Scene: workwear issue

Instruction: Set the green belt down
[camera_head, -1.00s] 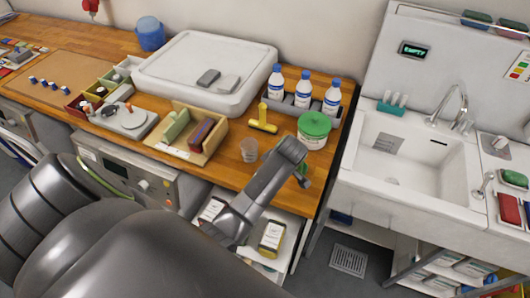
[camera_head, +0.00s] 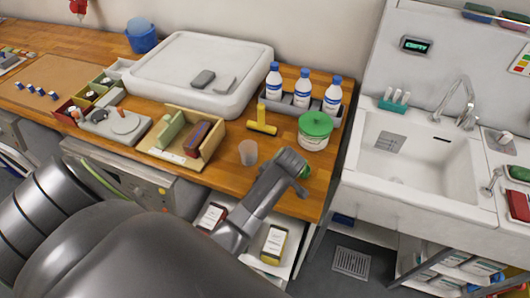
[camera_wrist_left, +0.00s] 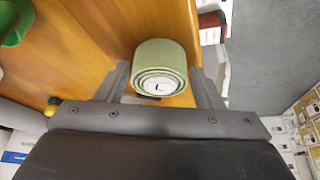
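The green belt (camera_wrist_left: 160,62) is a rolled coil with a pale label on its end, seen in the left wrist view. It sits between the two fingers of my left gripper (camera_wrist_left: 160,78), which lie close along both its sides. In the head view my left gripper (camera_head: 300,169) is over the front right part of the wooden worktop. I cannot tell whether the belt touches the worktop. My right gripper is not in view.
Near the belt are a clear cup (camera_head: 248,152), a green-lidded tub (camera_head: 315,131) and a yellow object (camera_head: 261,122). A divided wooden box (camera_head: 213,148) stands further left. The worktop's front edge is close, with a shelf below. A sink (camera_head: 412,160) is to the right.

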